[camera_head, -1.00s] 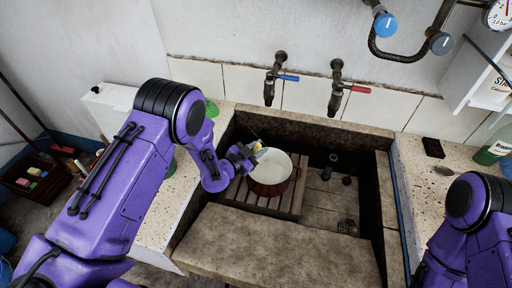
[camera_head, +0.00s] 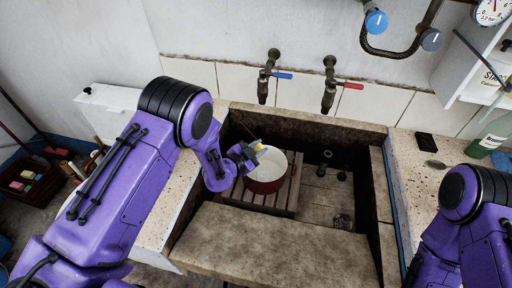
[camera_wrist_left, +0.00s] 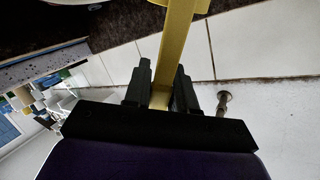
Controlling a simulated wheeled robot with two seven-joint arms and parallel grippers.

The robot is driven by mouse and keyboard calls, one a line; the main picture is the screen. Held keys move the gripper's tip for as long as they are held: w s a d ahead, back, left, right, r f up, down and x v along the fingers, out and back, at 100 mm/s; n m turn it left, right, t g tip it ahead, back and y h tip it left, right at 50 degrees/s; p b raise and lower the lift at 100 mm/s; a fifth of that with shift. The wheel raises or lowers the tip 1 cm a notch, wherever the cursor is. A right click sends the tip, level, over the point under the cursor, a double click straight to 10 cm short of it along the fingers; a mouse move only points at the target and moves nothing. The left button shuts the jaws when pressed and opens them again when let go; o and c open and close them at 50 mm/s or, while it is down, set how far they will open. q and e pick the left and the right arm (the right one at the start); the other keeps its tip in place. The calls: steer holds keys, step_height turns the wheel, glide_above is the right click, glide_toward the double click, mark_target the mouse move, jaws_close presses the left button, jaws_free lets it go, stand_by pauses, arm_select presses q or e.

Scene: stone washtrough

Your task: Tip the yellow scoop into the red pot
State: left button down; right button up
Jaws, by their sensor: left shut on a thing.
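The red pot (camera_head: 267,183) with a white inside stands on a slatted wooden rack in the stone trough. My left gripper (camera_head: 251,153) is at the pot's upper left rim, above it. It is shut on the handle of the yellow scoop (camera_head: 261,149), of which only a little shows in the head view. In the left wrist view the yellow handle (camera_wrist_left: 176,45) runs up from between the fingers of the left gripper (camera_wrist_left: 162,88). The scoop's bowl and what it holds are hidden. My right arm shows at the lower right, but its gripper is out of view.
The slatted rack (camera_head: 286,206) lies on the trough floor. The trough's thick front ledge (camera_head: 270,250) is bare. Two taps, blue (camera_head: 283,75) and red (camera_head: 352,86), stick out above the back wall. A green bottle (camera_head: 490,140) stands on the right counter.

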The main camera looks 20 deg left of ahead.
arm_select(q)
steer(key=shift+d+f+m+y, duration=0.3)
steer(key=shift+d+m+y, duration=0.1)
steer(key=shift+d+m, duration=0.4)
steer(key=shift+d+g, duration=0.15)
steer(key=shift+g, duration=0.15)
steer(key=shift+d+f+m+y, duration=0.5)
steer(key=shift+d+m, duration=0.1)
steer(key=shift+d, duration=0.2)
steer(key=shift+d+f+m+g+y+b, duration=0.3)
steer(key=shift+d+f+m+y+b, duration=0.25)
steer(key=shift+d+m+b, duration=0.2)
